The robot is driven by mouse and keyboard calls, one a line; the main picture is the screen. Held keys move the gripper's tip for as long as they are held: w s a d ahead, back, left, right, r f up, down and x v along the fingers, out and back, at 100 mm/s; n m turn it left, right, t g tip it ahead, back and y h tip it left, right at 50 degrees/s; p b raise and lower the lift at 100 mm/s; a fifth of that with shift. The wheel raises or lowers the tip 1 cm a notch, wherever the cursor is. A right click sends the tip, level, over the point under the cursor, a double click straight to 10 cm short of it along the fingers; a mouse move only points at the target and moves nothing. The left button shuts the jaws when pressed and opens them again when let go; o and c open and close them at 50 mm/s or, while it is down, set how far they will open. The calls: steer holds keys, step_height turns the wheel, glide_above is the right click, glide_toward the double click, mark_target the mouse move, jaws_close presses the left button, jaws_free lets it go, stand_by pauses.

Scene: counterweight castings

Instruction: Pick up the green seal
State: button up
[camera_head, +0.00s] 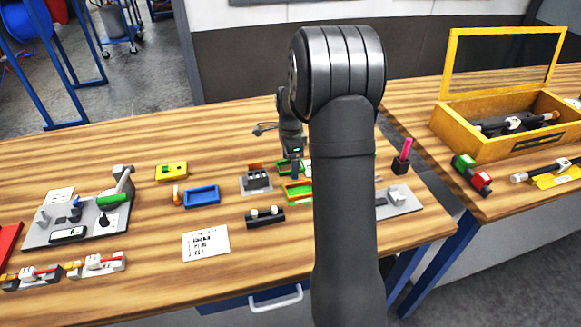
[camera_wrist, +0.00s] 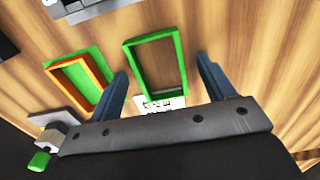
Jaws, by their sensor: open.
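The green seal looks like a thin rectangular green frame (camera_wrist: 181,62) in the wrist view, with wood showing through its middle. My gripper (camera_wrist: 164,80) is open, with one finger left of the frame and one right of it. Neither finger visibly touches it; the height gap is hard to judge. In the head view my gripper (camera_head: 294,172) is low over the table, and a bit of the green frame (camera_head: 308,167) shows beside it. My own arm hides part of this area.
An orange frame with green (camera_head: 298,192) lies close by; the wrist view shows it left of my finger (camera_wrist: 97,78). A grey fixture (camera_head: 257,182), a blue tray (camera_head: 202,196) and a black holder (camera_head: 265,217) are left. A pink-topped stand (camera_head: 401,162) is right.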

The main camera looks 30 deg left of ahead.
steer(key=c, duration=0.8)
steer(key=shift+o, duration=0.2)
steer(key=shift+r, duration=0.2)
steer(key=shift+r, duration=0.3)
steer(key=r, duration=0.3)
steer(key=shift+d+r, duration=0.2)
steer(key=shift+r, duration=0.15)
steer(key=w+d+r, duration=0.1)
steer(key=d+r, duration=0.5)
steer(key=d, duration=0.5)
steer(key=s+a, duration=0.5)
steer(key=a, duration=0.3)
steer(key=s+a+r, duration=0.1)
steer(key=s+a, duration=0.5)
steer(key=a, duration=0.3)
steer(key=shift+s+r, duration=0.2)
steer(key=shift+s, duration=0.1)
